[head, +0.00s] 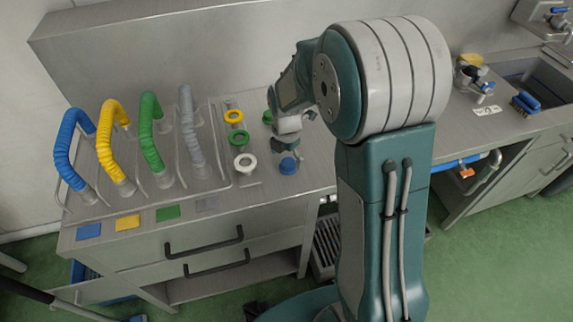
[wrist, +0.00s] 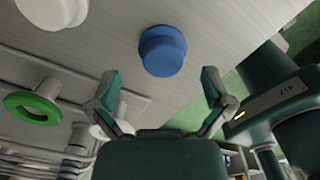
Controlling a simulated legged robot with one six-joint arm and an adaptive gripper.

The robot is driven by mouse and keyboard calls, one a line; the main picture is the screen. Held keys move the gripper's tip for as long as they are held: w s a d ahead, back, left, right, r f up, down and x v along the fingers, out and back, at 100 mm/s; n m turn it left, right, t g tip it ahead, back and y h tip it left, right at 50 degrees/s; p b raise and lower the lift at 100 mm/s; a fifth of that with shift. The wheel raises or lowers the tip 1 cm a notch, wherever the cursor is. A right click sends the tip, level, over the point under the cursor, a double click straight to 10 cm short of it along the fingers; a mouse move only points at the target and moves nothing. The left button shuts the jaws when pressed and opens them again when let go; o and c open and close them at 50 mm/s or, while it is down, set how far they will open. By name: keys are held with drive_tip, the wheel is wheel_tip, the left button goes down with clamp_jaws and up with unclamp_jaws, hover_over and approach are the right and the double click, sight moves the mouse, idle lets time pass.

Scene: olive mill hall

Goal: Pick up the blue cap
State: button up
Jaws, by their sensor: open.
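The blue cap (head: 288,166) sits upright on the steel counter (head: 262,205), near its front edge. In the head view my gripper (head: 288,148) is just above and behind it. In the wrist view the blue cap (wrist: 162,52) is whole and unobstructed, ahead of my gripper (wrist: 163,95). The two fingers are spread apart with nothing between them, and the cap lies a little beyond the fingertips. My arm hides part of the counter to the right of the cap.
A white ring cap (head: 245,163), a green ring cap (head: 238,138) and a yellow ring cap (head: 233,116) stand left of the blue cap. Further left is a rack with blue, yellow, green and grey hoses (head: 150,130). A sink (head: 535,80) and a blue brush (head: 525,102) are at the right.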

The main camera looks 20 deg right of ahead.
drive_tip(key=shift+d+f, duration=0.2)
drive_tip(key=shift+f, duration=0.85)
drive_tip(key=shift+d, duration=0.1)
drive_tip(key=shift+c, duration=0.3)
drive_tip(key=c, duration=1.2)
